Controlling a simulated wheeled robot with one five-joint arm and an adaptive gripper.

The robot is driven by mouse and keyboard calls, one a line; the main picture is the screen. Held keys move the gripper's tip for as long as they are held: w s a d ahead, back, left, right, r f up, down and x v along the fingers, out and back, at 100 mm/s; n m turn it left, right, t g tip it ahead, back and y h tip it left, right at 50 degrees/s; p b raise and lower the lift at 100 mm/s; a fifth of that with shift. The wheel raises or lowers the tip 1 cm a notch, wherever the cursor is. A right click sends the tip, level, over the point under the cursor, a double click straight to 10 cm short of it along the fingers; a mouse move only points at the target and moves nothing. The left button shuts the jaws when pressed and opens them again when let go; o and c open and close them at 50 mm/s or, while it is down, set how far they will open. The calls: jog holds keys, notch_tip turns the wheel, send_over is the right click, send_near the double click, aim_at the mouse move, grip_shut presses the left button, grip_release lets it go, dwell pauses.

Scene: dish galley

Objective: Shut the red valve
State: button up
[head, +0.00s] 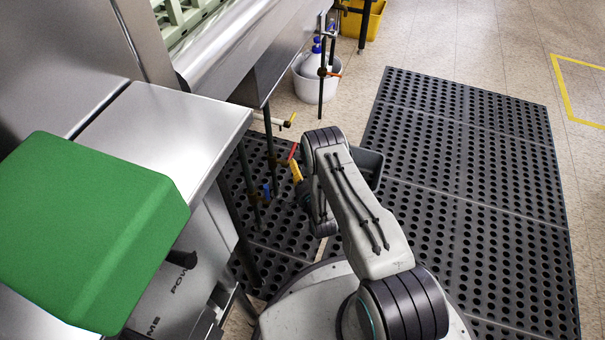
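A small red handle (293,152), which looks like the red valve, shows just left of my arm, beside the dish machine's lower pipework. Its pipe and body are mostly hidden, so I cannot tell how far it is turned. The end of my arm hangs low behind my forearm. A yellow-orange piece there, which looks like part of my gripper (296,172), points up at the red handle. It is very close to the handle; I cannot tell whether it touches. The fingers are too small and overlapped to show whether they are open or shut.
A white bucket (317,78) with bottles stands behind. A steel counter (165,125) and green box (90,225) are at left. Black perforated mats (465,150) leave free floor at right.

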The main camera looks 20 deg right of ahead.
jog(key=shift+v, duration=1.15)
jog(key=shift+c, duration=0.3)
